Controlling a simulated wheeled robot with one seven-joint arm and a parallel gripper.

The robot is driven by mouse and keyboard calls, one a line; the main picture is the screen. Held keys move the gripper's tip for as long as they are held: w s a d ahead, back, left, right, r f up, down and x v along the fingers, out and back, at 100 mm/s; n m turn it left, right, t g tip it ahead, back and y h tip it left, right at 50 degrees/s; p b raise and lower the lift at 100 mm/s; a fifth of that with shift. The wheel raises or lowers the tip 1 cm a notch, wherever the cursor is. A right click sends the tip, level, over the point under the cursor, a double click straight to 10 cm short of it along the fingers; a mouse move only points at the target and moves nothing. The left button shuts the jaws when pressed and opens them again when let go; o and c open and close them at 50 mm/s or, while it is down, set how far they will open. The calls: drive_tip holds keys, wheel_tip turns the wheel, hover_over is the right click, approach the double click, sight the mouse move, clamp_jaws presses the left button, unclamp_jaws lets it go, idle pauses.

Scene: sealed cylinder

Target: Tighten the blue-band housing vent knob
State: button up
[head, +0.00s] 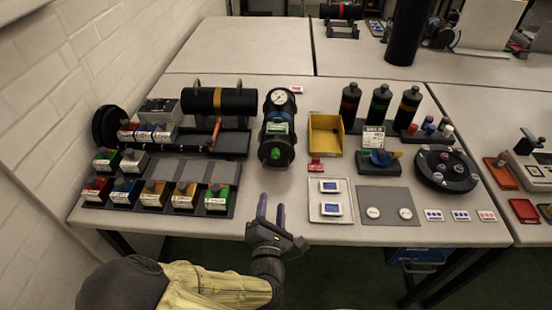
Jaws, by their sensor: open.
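A dark upright-lying housing (266,138) with a round white gauge (279,97) at its far end sits near the middle of the table. Bluish trim shows beside the gauge, and a green label lies across its body. A small bright green knob-like part (276,153) shows at its near end; I cannot tell how tight it sits. My gripper (271,211) is at the table's front edge, nearer than the housing and apart from it. Its two purple fingers are spread and point toward the table, with nothing between them.
Left of the housing lies a black cylinder with a gold band (219,101), behind rows of coloured blocks (183,196). To the right are a yellow bin (325,135), a white tray (331,211), banded bottles (379,105) and a round black flange (446,168). Bare tabletop lies between gripper and housing.

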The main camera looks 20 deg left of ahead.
sight(276, 156)
drive_tip(key=p+x, duration=0.1)
drive_tip(key=x, duration=1.6)
drive_tip(key=shift+w+p, duration=0.25)
drive_tip(key=shift+p, duration=0.05)
drive_tip(key=shift+c, duration=0.3)
drive_tip(key=c, duration=0.9)
